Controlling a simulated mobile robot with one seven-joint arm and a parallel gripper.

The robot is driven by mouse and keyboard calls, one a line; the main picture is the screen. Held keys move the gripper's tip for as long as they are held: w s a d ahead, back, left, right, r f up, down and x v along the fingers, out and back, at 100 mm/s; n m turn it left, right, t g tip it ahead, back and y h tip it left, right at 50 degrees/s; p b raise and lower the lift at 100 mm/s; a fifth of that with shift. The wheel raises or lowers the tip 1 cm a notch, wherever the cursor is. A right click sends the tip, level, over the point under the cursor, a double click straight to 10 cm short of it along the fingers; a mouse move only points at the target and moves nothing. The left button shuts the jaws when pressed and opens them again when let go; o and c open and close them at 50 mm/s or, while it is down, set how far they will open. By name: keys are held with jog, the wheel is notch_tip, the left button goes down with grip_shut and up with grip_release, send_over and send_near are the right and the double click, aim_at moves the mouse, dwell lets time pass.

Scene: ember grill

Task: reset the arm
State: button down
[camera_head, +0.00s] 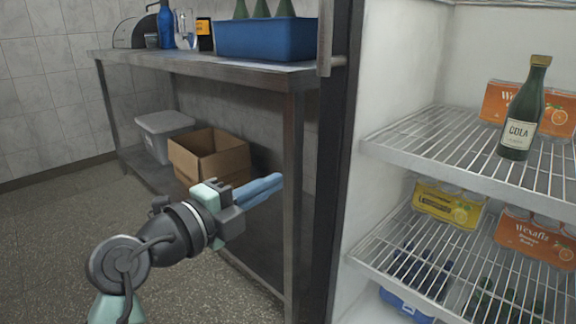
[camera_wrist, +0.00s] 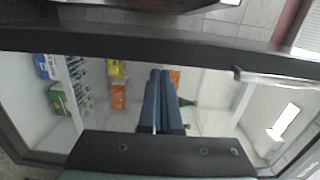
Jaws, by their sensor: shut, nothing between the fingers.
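My gripper (camera_head: 262,188) is in the head view, left of the open fridge and in front of the metal counter. Its blue fingers lie together and point right, with nothing between them. In the wrist view my gripper (camera_wrist: 160,80) shows its two blue fingers side by side, pointing toward a dark-framed glass door (camera_wrist: 215,60). Fridge goods show behind or in that glass; whether they are seen through it or reflected, I cannot tell.
The fridge holds a green cola bottle (camera_head: 522,110) on its upper wire shelf (camera_head: 440,150) and drink packs below. A dark door edge (camera_head: 338,150) stands close right of my gripper. The counter (camera_head: 200,67) carries a blue crate (camera_head: 265,40). A cardboard box (camera_head: 210,158) sits underneath.

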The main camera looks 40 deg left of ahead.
jog(key=shift+s+a, duration=0.15)
jog(key=shift+s, duration=0.55)
jog(key=w+d+r+n+t+y+p, duration=0.15)
jog(key=d+r+n+p, duration=0.25)
jog(key=d+r, duration=0.6)
jog(key=w+d+r+n+t+h+p, duration=0.1)
jog(key=w+d+r+n+t+p, duration=0.25)
jog(key=d+r, duration=0.75)
jog(key=s+d+r+n+t+y+p, duration=0.1)
jog(key=s+d+r+n+t+p, duration=0.1)
jog(key=s+d+r+n+p, duration=0.6)
jog(key=s+d+r+n+t+b, duration=0.1)
jog(key=s+r+n+t, duration=0.4)
jog(key=r, duration=0.7)
notch_tip(320, 180, up, 37)
jog(key=m+g+p, duration=0.1)
jog(key=g+p, duration=0.1)
jog(key=p, duration=3.5)
jog(key=shift+s+a+f, duration=0.15)
jog(key=shift+a+f, duration=0.05)
